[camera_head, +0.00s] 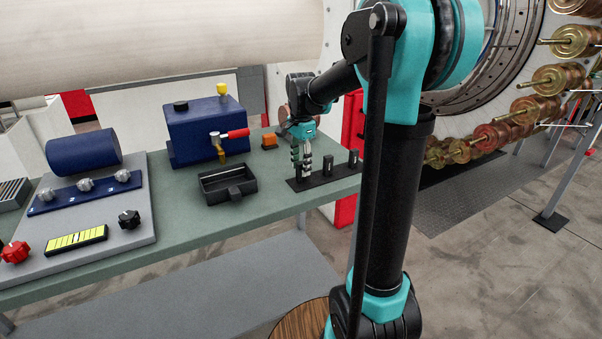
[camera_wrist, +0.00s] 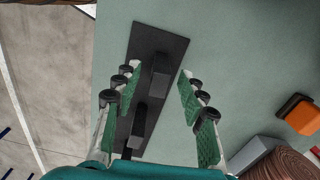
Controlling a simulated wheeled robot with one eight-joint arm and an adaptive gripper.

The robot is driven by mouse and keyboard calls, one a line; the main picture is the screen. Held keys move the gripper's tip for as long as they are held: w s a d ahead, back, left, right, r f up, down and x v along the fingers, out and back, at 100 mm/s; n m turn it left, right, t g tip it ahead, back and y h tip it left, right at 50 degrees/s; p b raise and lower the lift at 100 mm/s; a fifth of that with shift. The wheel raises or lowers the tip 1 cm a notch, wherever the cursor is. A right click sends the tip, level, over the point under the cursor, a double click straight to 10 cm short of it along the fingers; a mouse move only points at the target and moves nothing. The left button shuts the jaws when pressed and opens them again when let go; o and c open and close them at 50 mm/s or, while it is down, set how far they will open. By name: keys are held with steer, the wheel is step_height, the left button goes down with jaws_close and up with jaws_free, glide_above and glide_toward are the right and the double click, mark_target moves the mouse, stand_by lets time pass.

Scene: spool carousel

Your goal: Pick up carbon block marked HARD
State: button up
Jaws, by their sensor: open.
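Several dark carbon blocks stand upright on a black plate (camera_head: 318,179) at the right end of the green bench. In the head view, one block (camera_head: 354,160) is at the right and another block (camera_head: 328,166) is nearer my gripper (camera_head: 301,172). My gripper is open and points down over the plate's left part. In the wrist view, its green-padded fingers (camera_wrist: 159,86) are spread over the plate (camera_wrist: 165,38), with one block (camera_wrist: 159,76) between the tips and another block (camera_wrist: 138,127) lower down. No marking is readable, so I cannot tell which is HARD. Contact is unclear.
An empty black tray (camera_head: 228,186) sits left of the plate. A blue box (camera_head: 205,135) with a red-handled valve (camera_head: 236,134) stands behind it.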

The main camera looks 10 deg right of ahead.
steer(key=shift+f, duration=0.25)
steer(key=shift+c, duration=0.6)
jaws_close()
steer(key=shift+r, duration=0.1)
